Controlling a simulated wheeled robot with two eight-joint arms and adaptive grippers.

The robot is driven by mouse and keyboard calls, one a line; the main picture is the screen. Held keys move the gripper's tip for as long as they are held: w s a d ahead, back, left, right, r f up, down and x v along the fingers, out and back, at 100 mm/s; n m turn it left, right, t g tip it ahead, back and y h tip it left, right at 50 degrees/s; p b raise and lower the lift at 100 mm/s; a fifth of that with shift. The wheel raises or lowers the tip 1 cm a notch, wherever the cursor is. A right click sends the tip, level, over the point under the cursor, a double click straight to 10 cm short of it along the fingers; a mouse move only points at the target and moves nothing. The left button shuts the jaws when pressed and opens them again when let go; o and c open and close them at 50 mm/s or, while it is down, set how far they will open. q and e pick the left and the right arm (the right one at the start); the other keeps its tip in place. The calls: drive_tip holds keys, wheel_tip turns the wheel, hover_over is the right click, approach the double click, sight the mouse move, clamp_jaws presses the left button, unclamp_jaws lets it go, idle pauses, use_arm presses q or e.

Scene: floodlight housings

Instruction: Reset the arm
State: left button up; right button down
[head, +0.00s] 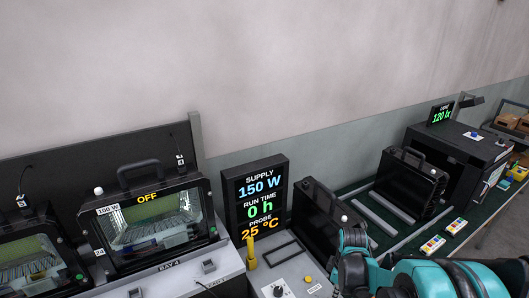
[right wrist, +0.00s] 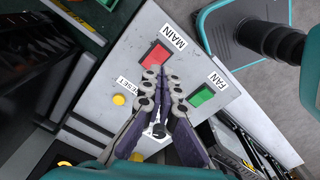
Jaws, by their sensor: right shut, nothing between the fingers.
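My right arm (head: 430,278) comes in from the lower right of the head view; its fingertips cannot be made out there. In the right wrist view my right gripper (right wrist: 165,76) is shut and empty, its fingers over a light grey control panel (right wrist: 192,68). The fingertips appear between the red MAIN button (right wrist: 155,56) and the green FAN button (right wrist: 201,96). A yellow RESET button (right wrist: 119,99) is to their left. A dark knob (right wrist: 158,130) is partly covered by the fingers. I cannot tell whether the fingers touch the panel. My left gripper is not in view.
A display (head: 260,207) reads 150 W, 0 h and 25 °C. A floodlight housing (head: 150,220) marked OFF stands at left, beside another (head: 35,262). Black housings (head: 318,212) (head: 408,182) stand near my arm. A black box (head: 460,150) with a 120 lx display is farther right.

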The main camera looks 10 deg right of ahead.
drive_tip(key=s+a+r+m+t+b, duration=0.7)
drive_tip(key=s+a+m, duration=0.3)
drive_tip(key=s, duration=0.1)
drive_tip(key=shift+a+r, duration=0.15)
drive_tip(key=shift+a, duration=0.1)
